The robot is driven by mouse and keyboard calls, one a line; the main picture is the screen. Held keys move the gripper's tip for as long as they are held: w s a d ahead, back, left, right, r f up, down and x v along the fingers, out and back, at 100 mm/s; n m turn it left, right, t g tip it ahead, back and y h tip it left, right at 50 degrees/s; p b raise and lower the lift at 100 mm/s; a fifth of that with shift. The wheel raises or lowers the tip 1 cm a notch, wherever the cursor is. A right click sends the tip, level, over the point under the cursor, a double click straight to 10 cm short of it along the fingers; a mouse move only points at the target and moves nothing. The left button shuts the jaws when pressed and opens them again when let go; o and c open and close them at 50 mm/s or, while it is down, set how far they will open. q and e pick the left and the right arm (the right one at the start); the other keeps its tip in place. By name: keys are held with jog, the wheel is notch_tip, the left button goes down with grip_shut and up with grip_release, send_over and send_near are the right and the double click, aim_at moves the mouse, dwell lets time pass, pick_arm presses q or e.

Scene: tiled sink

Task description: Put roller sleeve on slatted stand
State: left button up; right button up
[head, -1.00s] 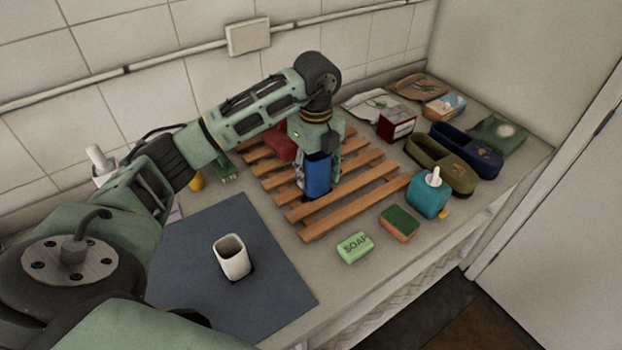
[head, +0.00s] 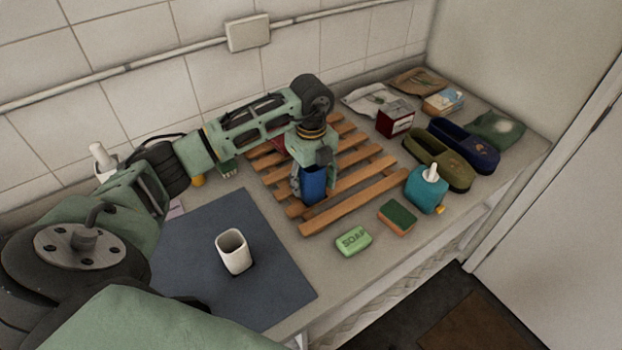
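The slatted stand (head: 352,203) is a wooden rack of parallel orange-brown slats lying on the counter. A blue cylinder, which I take to be the roller sleeve (head: 314,184), is upright at the stand's left front part. My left gripper (head: 314,180) points down from above with its fingers on either side of the blue sleeve, shut on it. The sleeve's lower end is at the slats; I cannot tell whether it touches them. The gripper hides the sleeve's top. My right gripper is not in view.
A red item (head: 262,150) is partly hidden behind my arm. A white cup (head: 234,252) stands on a dark mat (head: 190,270). Green soap (head: 353,241), a sponge (head: 397,218) and a teal dispenser (head: 426,193) line the front. Shoes (head: 440,163) and packets stand right.

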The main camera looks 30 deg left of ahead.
pick_arm(q)
jog(key=shift+o, duration=0.7)
jog(key=shift+r, duration=0.45)
notch_tip(320, 180, up, 12)
jog(key=b, duration=0.3)
jog(key=shift+f, duration=0.25)
